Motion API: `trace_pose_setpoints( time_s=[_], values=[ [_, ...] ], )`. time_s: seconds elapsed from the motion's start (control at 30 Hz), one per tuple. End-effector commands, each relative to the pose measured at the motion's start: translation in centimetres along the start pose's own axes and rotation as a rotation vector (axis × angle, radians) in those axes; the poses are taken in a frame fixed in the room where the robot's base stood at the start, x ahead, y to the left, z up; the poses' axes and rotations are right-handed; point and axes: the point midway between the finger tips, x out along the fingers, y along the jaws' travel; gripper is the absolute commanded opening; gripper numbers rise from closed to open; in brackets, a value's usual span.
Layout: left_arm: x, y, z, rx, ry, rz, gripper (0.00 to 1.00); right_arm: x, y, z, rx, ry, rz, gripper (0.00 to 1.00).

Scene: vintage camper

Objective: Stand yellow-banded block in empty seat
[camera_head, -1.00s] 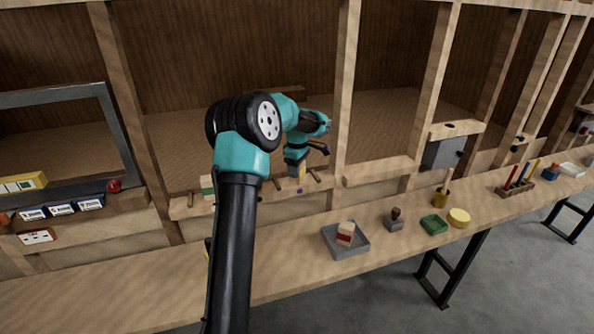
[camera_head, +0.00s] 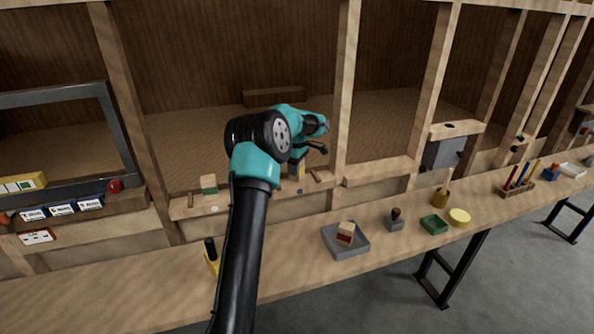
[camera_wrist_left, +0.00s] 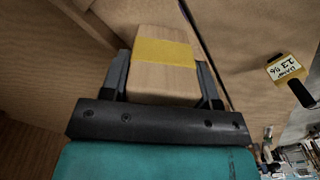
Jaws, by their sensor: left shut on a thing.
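The yellow-banded block (camera_wrist_left: 162,68) is pale wood with a yellow band across it. My left gripper (camera_wrist_left: 164,80) is shut on it, one finger on each side, in the left wrist view. In the head view my left gripper (camera_head: 297,168) is over the right part of the wooden ledge (camera_head: 247,204), beside a peg (camera_head: 317,176). The block is small there and partly hidden, so I cannot tell whether it touches the ledge. A green-banded block (camera_head: 208,184) stands at the ledge's left. My arm hides part of the ledge's middle. My right gripper is out of view.
A red-banded block (camera_head: 346,233) lies in a grey tray (camera_head: 334,250) on the bench. A stamp (camera_head: 395,219), green dish (camera_head: 434,224) and yellow disc (camera_head: 459,218) are to its right. A wooden post (camera_head: 344,95) rises right of the gripper.

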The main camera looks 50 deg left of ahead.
Motion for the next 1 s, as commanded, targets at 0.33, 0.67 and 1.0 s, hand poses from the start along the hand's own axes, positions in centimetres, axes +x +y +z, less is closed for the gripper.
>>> trace_pose_setpoints(
  time_s=[0.33, 0.67, 1.0],
  values=[
    [1.5, 0.0, 0.0, 0.000, 0.001, 0.001, 0.29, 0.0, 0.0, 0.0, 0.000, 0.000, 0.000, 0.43],
    [1.9, 0.0, 0.0, 0.000, 0.001, 0.001, 0.65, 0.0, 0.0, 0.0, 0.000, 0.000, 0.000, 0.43],
    [1.8, 0.0, 0.0, 0.000, 0.000, 0.001, 0.81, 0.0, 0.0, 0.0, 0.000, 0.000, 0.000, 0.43]
  ],
)
